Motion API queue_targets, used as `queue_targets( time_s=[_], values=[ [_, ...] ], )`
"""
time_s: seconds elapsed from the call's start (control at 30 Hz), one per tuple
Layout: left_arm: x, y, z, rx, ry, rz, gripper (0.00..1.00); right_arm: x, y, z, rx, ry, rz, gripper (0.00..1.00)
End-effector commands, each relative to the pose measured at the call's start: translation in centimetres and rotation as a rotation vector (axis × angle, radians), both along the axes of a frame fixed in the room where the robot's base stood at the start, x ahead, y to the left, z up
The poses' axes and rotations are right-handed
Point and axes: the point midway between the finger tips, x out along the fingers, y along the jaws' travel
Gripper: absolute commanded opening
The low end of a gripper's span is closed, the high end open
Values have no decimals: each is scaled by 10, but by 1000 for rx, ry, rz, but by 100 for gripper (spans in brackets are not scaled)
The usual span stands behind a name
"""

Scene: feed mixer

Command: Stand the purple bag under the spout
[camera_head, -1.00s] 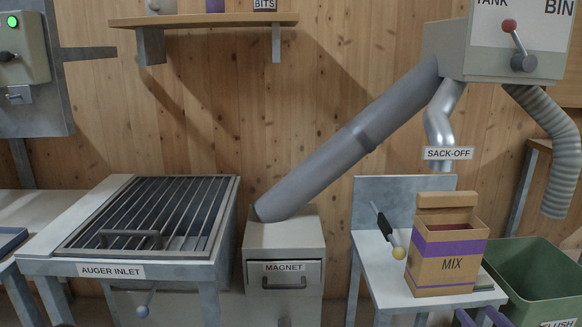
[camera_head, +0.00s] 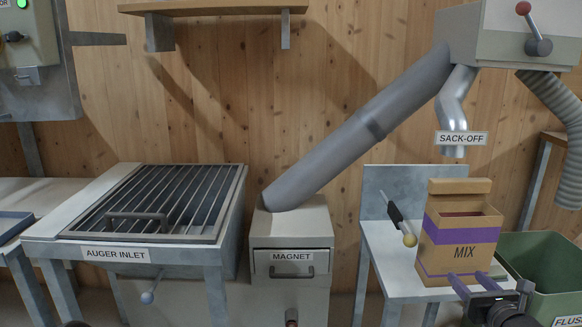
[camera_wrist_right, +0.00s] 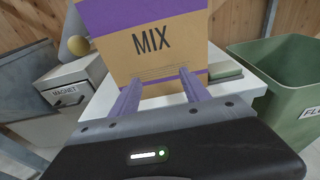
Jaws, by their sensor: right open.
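The purple bag (camera_head: 460,265) is a brown, box-shaped bag with a purple band and the word MIX. It stands upright and open-topped on the small grey table (camera_head: 385,240), its back flap raised. The silver SACK-OFF spout (camera_head: 453,105) hangs above and behind it; I cannot tell whether they line up in depth. My right gripper (camera_head: 467,274) has purple fingers, open and empty, at the bag's lower front. The right wrist view shows the fingers apart (camera_wrist_right: 160,77), pointing at the bag's front (camera_wrist_right: 150,45); contact is unclear. My left gripper is not in view.
A clamp-like lever with a yellow ball (camera_head: 410,240) sits left of the bag. A green FLUSH bin (camera_head: 545,265) stands right of the table. The magnet box (camera_head: 290,235) and auger inlet grate (camera_head: 160,200) are to the left. A ribbed hose (camera_head: 555,105) hangs at right.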

Motion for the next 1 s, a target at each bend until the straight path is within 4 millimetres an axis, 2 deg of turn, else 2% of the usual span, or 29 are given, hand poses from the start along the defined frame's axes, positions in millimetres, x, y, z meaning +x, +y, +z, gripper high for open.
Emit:
queue_targets(
  time_s=[0.37, 1.0],
  values=[
    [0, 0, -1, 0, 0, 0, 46, 3, 0, 0, 0, -1, 0, 55],
    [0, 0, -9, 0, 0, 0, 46, 28, 0, 0, 0, -1, 1, 55]
  ],
)
